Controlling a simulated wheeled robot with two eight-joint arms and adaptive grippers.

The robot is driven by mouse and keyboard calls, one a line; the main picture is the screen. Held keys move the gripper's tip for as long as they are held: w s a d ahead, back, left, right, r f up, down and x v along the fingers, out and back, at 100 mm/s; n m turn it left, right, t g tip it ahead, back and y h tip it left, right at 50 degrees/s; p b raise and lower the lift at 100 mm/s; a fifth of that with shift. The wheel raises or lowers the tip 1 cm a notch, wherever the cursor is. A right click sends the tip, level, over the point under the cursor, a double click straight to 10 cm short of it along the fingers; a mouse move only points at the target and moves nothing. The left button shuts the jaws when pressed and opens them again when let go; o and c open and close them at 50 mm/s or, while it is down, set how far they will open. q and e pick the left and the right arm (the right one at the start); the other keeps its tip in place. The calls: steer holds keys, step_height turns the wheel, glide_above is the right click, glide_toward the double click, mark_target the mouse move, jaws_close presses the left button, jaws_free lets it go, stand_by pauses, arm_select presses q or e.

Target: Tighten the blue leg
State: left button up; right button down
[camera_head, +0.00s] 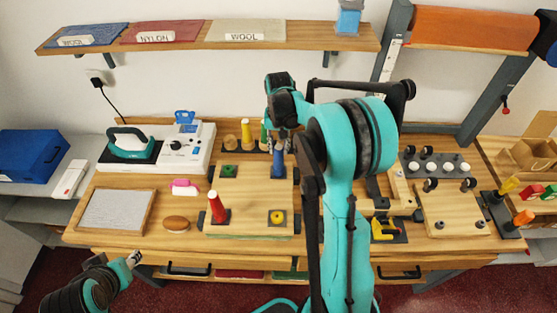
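The blue leg (278,165) stands upright at the far right corner of a wooden board (250,190). My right gripper (280,145) points down at its top end, with the fingers at or just around it. The fingers are small and partly shaded, so I cannot tell whether they grip it. The red leg (218,209) stands slightly tilted at the board's near left corner. A green socket (229,171) and a yellow socket (277,217) hold no leg. My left gripper (134,258) is low at the counter's front left edge, away from the board.
A rack behind the board holds a yellow leg (246,133) and a green leg (264,134). Left are a grey pad (116,210), a pink item (184,187), a brown oval (177,223) and an iron (131,146). My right arm hides counter right of the board.

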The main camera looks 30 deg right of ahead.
steer(key=m, duration=0.7)
steer(key=shift+m+b, duration=0.35)
steer(key=shift+m, duration=0.05)
steer(key=m, duration=0.7)
steer(key=c, duration=1.4)
jaws_free()
